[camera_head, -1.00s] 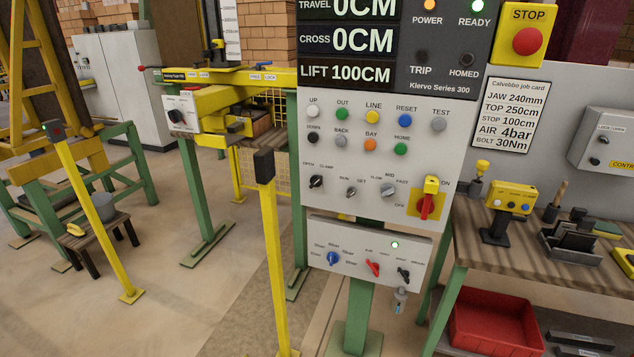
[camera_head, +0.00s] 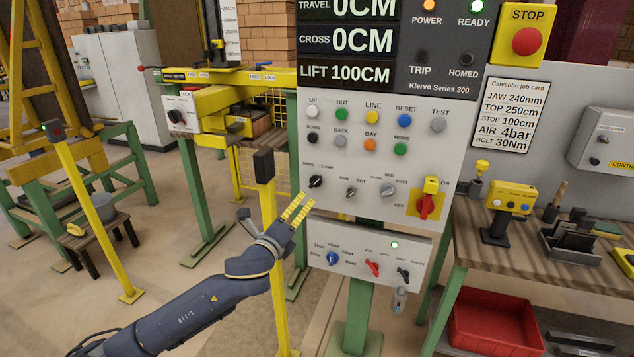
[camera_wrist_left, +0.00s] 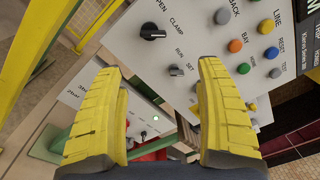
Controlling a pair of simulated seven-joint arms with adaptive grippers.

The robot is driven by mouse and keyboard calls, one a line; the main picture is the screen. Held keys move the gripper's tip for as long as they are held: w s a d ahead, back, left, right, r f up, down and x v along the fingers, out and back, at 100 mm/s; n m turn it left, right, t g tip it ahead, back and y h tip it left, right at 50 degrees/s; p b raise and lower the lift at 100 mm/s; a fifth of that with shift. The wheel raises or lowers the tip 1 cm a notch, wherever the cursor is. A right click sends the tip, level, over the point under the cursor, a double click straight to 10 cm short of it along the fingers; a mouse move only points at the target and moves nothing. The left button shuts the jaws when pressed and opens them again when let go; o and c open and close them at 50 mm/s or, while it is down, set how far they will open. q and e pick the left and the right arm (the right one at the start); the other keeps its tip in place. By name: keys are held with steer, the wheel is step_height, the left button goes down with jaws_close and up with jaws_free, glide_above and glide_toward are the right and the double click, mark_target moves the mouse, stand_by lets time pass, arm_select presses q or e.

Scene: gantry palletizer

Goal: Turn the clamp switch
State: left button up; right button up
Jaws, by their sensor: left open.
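The clamp switch (camera_head: 316,181) is a black rotary knob at the lower left of the grey control panel, under the labels OPEN and CLAMP. In the left wrist view the clamp switch (camera_wrist_left: 153,33) shows beyond the fingertips, above the gap between them, with its bar lying roughly across the picture. My left gripper (camera_head: 298,207) has yellow ribbed fingers and is open and empty. It is a little below the clamp switch in the head view, apart from it. The left fingers (camera_wrist_left: 160,75) stand wide apart in the wrist view. My right gripper is not in view.
The RUN/SET knob (camera_head: 351,192) and a red switch on yellow (camera_head: 425,206) sit to the right on the panel. A lower box (camera_head: 345,245) has a blue knob and red and black switches. A yellow post (camera_head: 265,200) stands close behind my left arm.

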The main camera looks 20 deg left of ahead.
mark_target(314, 183)
arm_select(q)
steer(key=shift+m+y, duration=0.4)
steer(key=shift+m, duration=0.1)
steer(key=w, duration=1.7)
steer(key=shift+w+f, duration=0.15)
steer(key=shift+w, duration=0.1)
